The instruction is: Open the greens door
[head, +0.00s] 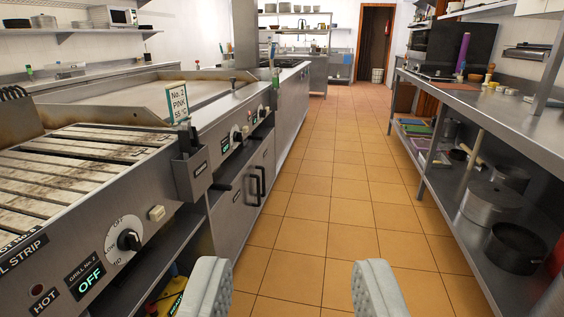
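Cabinet doors (235,217) in steel sit under the flat griddle, left of the aisle. They look shut. Two black upright bar handles stand close together at their meeting edges, a nearer handle (254,190) and a farther handle (263,181). I cannot read any "greens" label, so I cannot tell which door is the greens door. My gripper (292,282) is at the bottom of the view, its two grey padded fingers wide apart with only floor tiles showing between them. It is well short of the handles and touches nothing visible.
The slatted grill (75,165) with its knob (129,240) and "OFF" display is close on the left. A holder box (191,173) juts out beside it. A steel bench (500,115) with pots below lines the right. The tiled aisle (335,185) between is clear.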

